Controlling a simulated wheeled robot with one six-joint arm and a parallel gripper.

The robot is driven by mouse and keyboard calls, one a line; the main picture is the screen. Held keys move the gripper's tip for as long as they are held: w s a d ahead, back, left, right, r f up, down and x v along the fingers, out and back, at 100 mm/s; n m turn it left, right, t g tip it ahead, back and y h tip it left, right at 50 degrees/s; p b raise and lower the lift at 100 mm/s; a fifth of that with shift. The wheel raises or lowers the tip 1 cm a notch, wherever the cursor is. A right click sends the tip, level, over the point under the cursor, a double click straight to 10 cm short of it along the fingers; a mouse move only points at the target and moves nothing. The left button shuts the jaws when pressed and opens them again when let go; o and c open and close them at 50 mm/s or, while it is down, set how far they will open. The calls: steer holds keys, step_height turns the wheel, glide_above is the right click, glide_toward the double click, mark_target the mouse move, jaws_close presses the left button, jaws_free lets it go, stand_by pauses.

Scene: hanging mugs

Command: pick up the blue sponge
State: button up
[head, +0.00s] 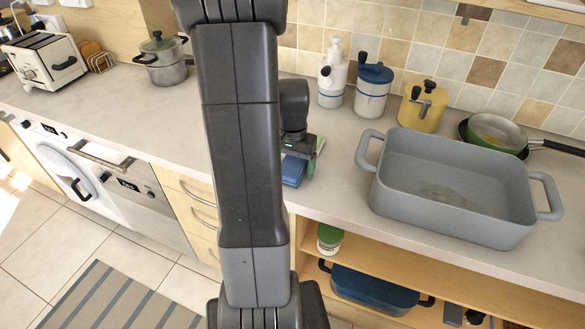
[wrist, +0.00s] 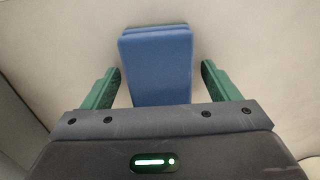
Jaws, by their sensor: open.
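The blue sponge (wrist: 156,68) lies on the countertop in the wrist view, a flat blue block with a darker far edge. My gripper (wrist: 161,80) is open, with one green finger on each side of the sponge and a visible gap to both. The near end of the sponge is hidden behind the gripper body. In the head view the sponge (head: 292,170) shows beside my arm, just below my gripper (head: 303,165), and is partly hidden by my arm.
A large grey roasting pan (head: 450,200) stands to the right on the counter (head: 334,190). Canisters (head: 372,92) and a yellow pot (head: 421,108) stand by the tiled wall. A steel pot (head: 163,62) and a toaster (head: 48,60) are at the left. The counter's front edge is close to the sponge.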

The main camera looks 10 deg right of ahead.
mark_target(292, 163)
steer(key=c, duration=1.1)
steer(key=shift+o, duration=0.2)
steer(key=shift+r, duration=0.15)
step_height(292, 163, up, 10)
steer(key=shift+f, duration=0.1)
